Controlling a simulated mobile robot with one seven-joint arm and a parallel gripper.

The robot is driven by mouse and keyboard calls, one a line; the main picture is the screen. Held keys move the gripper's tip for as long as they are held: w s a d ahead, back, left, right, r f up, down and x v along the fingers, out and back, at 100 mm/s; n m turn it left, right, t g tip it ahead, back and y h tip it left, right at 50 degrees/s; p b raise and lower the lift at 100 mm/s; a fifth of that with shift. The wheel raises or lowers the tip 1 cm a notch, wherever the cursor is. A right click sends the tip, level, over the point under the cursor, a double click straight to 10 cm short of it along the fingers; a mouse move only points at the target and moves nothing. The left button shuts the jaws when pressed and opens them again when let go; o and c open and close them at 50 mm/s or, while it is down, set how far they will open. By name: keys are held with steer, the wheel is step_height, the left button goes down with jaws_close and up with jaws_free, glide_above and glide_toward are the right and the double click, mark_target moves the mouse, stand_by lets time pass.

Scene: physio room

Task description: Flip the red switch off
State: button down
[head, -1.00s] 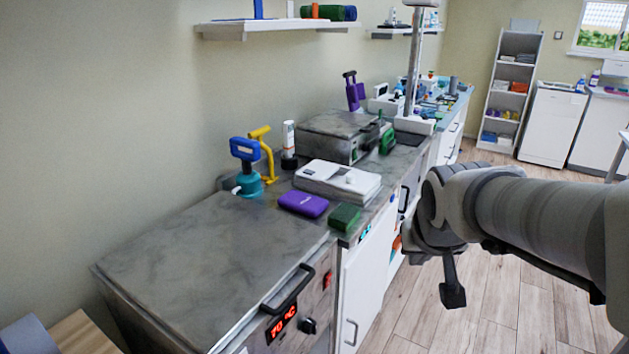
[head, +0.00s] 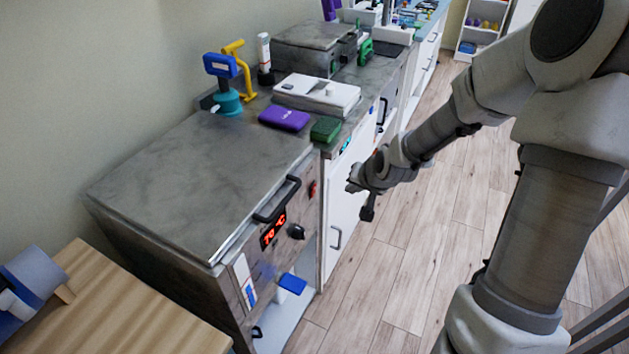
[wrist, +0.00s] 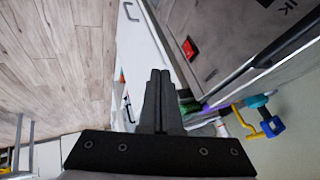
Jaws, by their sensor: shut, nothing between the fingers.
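The red switch (head: 312,189) is on the front panel of the grey metal heating unit (head: 205,185), near the panel's right end. It also shows as a red rectangle in the wrist view (wrist: 190,48), up and right of the fingertips; whether it is on or off is too small to tell. My gripper (head: 356,180) is in front of the cabinet line, to the right of the switch and apart from it. In the wrist view my gripper's fingers (wrist: 159,76) are together, with nothing between them.
The unit's front has a black handle (head: 278,200), a lit red display (head: 273,229) and a black knob (head: 296,231). A purple case (head: 284,118), a green box (head: 325,129) and a white device (head: 316,95) lie on the counter behind. The wooden floor (head: 405,255) is clear.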

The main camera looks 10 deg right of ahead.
mark_target(314, 191)
steer(key=shift+w+a+f+m, duration=0.3)
steer(key=shift+a+f+m, duration=0.1)
steer(key=shift+f, duration=0.05)
steer(key=w+a+f+b, duration=0.2)
steer(key=w+a+f, duration=0.3)
steer(key=w+f, duration=0.2)
steer(key=shift+w+f+b, duration=0.15)
steer(key=shift+w+b, duration=0.25)
steer(key=shift+w, duration=0.3)
